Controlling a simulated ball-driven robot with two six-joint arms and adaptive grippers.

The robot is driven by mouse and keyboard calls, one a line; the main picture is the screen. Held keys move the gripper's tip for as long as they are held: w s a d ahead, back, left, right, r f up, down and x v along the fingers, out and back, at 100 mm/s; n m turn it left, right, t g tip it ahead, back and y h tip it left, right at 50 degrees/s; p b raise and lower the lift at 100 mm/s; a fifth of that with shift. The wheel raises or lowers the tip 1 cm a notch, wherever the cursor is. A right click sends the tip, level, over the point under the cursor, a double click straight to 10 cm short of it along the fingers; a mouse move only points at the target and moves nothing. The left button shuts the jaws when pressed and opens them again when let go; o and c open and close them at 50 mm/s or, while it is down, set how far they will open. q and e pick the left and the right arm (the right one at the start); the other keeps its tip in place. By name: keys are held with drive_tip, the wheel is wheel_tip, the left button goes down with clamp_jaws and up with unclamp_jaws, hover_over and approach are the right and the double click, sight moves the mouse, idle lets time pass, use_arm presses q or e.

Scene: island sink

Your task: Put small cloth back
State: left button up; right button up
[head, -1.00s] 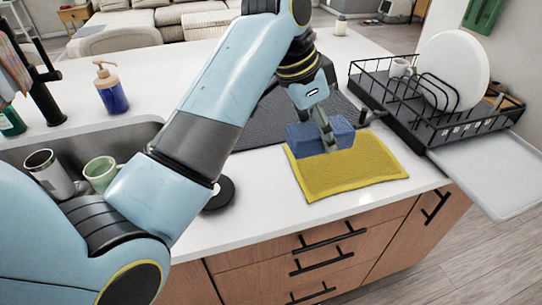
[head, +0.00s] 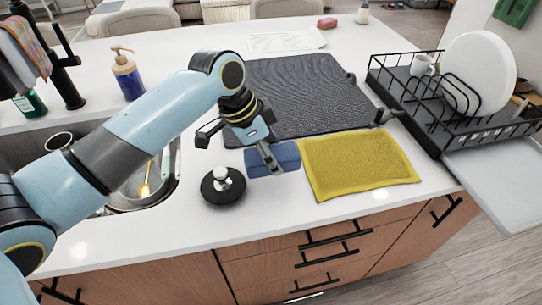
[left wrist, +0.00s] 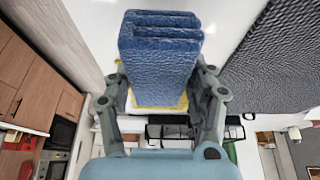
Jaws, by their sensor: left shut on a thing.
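A folded blue cloth (head: 285,157) is held in my left gripper (head: 270,160), just left of the yellow cloth (head: 360,165). The left wrist view shows the blue cloth (left wrist: 160,55) as a thick folded block between the two fingers of the gripper (left wrist: 160,92). I cannot tell for sure how far the blue cloth is above the counter. The yellow cloth lies flat on the white counter (head: 290,215) near its front edge. My right gripper does not show.
A dark drying mat (head: 300,95) lies behind the cloths. A black dish rack (head: 440,125) with a white plate (head: 480,75) stands at the right. The sink (head: 172,165) and a round black stopper (head: 222,190) are at the left. Bare counter lies in front.

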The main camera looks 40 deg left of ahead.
use_arm(q)
wheel_tip(320, 180, down, 2)
drive_tip(key=shift+f, duration=0.65)
drive_tip(key=o, duration=1)
drive_tip(key=shift+o, duration=0.2)
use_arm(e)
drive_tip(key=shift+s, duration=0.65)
use_arm(q)
drive_tip(key=shift+r, duration=0.15)
drive_tip(key=v, duration=1.3)
drive_tip(key=shift+w+d, duration=0.15)
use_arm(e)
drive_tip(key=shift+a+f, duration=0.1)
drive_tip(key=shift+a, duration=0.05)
